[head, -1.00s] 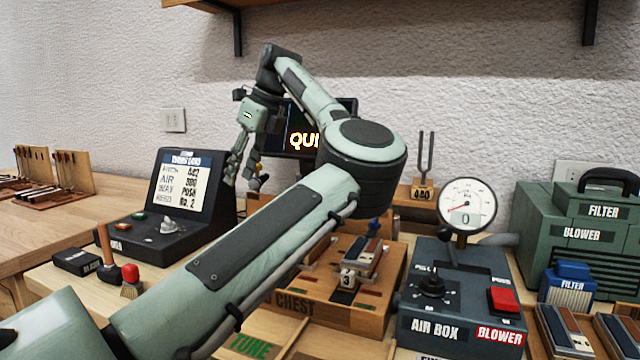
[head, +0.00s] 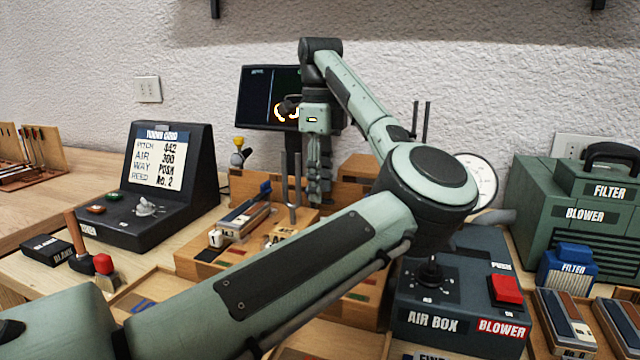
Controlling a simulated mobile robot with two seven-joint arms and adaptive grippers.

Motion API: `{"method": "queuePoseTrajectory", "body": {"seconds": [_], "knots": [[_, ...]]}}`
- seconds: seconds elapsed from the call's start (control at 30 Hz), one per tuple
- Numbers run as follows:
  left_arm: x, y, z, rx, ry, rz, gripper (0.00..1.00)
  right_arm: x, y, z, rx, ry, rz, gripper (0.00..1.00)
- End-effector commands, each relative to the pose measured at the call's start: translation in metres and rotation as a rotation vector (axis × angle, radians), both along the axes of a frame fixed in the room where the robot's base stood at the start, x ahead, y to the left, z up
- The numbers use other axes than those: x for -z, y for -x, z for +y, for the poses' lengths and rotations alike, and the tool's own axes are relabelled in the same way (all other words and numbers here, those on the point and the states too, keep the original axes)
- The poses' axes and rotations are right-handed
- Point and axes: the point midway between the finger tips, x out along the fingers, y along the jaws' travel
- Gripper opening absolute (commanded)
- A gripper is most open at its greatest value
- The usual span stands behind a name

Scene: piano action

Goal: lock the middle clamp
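My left gripper (head: 319,190) points down over the back of the wooden chest (head: 190,262). Its fingers look close together, but their gap is unclear from this side. A reed plate (head: 240,219) lies at the chest's left station, with a blue-tipped clamp lever (head: 265,188) behind it. Upright metal rods (head: 297,180) stand just left of the gripper. My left forearm crosses the front and hides the chest's right part. The middle clamp cannot be made out clearly; contact with the gripper cannot be told. My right gripper is out of view.
The air box (head: 440,300) with its red blower button (head: 506,289) stands right of the chest. A gauge (head: 480,180) is partly behind my arm. The tuning card console (head: 160,190) stands left. A dark monitor (head: 258,97) is behind. Reed plates (head: 565,325) lie at front right.

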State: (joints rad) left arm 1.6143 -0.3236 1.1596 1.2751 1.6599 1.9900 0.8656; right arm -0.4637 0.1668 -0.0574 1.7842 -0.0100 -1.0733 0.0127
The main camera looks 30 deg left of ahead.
Motion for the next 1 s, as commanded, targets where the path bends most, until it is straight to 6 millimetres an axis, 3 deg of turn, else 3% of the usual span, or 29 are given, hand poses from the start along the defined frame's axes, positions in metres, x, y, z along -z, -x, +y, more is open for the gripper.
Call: {"method": "queuePoseTrajectory", "body": {"seconds": [0.27, 0.57, 1.0], "knots": [[0.0015, 0.0, 0.0004, 0.0, -0.001, -0.001, 0.38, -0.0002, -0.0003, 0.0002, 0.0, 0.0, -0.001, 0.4], [0.0013, 0.0, 0.0006, 0.0, -0.001, -0.001, 0.01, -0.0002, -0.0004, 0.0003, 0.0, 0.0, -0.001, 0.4], [0.0013, 0.0008, 0.0004, 0.058, -0.001, 0.0, 0.0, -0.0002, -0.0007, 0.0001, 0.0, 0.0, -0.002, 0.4]]}}
